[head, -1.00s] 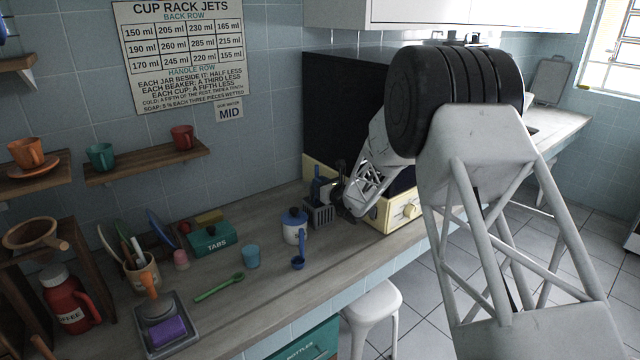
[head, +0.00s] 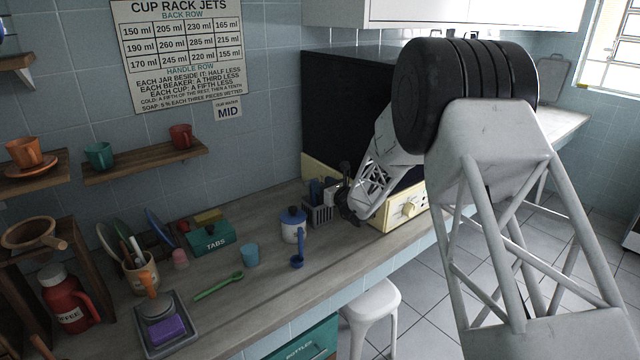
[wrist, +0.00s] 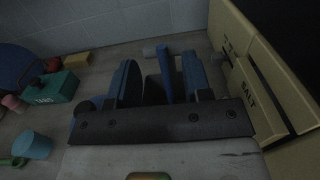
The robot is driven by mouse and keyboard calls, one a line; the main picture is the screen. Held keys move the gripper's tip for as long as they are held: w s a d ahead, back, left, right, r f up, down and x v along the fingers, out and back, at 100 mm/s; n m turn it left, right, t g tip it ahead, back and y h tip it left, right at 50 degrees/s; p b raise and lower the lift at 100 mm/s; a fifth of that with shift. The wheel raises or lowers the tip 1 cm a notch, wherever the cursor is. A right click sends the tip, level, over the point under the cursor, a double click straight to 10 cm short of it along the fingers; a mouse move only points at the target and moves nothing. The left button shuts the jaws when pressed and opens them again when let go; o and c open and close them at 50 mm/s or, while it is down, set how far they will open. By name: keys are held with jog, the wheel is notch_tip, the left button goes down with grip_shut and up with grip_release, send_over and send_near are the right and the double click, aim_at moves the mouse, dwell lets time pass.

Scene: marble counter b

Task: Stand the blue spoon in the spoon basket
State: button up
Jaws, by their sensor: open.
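The spoon basket (head: 318,216) is a small grey slotted holder on the counter, left of the cream box. A blue upright piece (head: 314,191) shows in it; I cannot tell whether this is the blue spoon's handle. My gripper (head: 346,207) is open, low beside the basket's right side. In the wrist view, blue upright pieces (wrist: 165,72) show beyond the dark bar of my gripper; the dim light hides whether they touch the fingers.
The blue-lidded jar (head: 293,228), a light blue cup (head: 250,256), a green spoon (head: 218,286) and the green TABS box (head: 211,240) stand or lie to the left.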

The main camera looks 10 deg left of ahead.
jog(key=shift+v, duration=2.6)
jog(key=s+d+r+n+g, duration=0.3)
jog(key=s+r+n+g, duration=0.35)
jog(key=s, duration=0.75)
jog(key=s+d+r+n+g, duration=0.25)
jog(key=s+r+n, duration=0.6)
jog(key=s, duration=0.45)
jog(key=s+d+n+h, duration=0.4)
jog(key=s+d, duration=0.3)
jog(key=s, duration=0.4)
jog(key=s+d+n+h, duration=0.4)
jog(key=s+d, duration=0.2)
jog(key=s, duration=0.5)
jog(key=s+d+n+g+h, duration=0.1)
jog(key=s+d+n+h, duration=0.2)
jog(key=s, duration=0.8)
jog(key=d+h, duration=0.2)
jog(key=d, duration=0.2)
jog(key=shift+s+d+r+n, duration=0.15)
jog(key=shift+s+d+n, duration=0.15)
jog(key=shift+s+n, duration=0.1)
